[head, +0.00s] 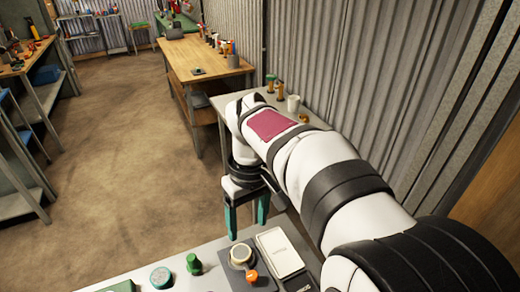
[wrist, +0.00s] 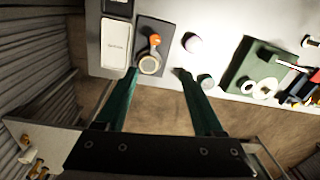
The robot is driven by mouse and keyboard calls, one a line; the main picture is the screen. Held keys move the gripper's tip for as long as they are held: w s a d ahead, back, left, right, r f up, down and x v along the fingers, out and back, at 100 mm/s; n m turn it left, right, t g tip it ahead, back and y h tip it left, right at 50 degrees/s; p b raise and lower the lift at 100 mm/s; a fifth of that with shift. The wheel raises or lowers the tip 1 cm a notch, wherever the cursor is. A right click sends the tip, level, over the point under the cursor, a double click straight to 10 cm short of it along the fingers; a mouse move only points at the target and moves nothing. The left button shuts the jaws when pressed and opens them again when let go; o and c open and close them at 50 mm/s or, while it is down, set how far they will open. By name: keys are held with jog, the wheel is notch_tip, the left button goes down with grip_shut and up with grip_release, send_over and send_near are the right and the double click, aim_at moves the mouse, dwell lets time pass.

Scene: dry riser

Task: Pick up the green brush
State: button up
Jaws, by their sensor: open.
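A small green piece with a knob-like top (head: 194,263), which looks like the green brush, stands on the bench near its far edge in the head view. A teal round-topped piece (head: 161,277) stands to its left. In the wrist view a greenish round piece (wrist: 206,82) lies near the bench edge, just right of the right fingertip; I cannot tell which of the two it is. My gripper (head: 247,228) has green fingers pointing down and sits right of the green piece. In the wrist view my gripper (wrist: 156,72) is open, with nothing held between its fingers.
A dark tray (head: 232,279) with a beige round piece and an orange-topped piece lies near the gripper. A white box (head: 279,254) is right of it. A green tray (wrist: 249,69) holds loose items. A pale round piece (wrist: 192,42) stands between the trays.

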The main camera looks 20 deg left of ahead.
aim_at(191, 257)
jog(key=s+a+f+n, duration=0.1)
jog(key=a+f+n, duration=0.25)
jog(key=a, duration=0.45)
jog(key=s+a+f+n, duration=0.1)
jog(key=a+f+n, duration=0.25)
jog(key=a, duration=0.45)
jog(key=f, duration=1.5)
jog(key=shift+w, duration=0.3)
grip_shut()
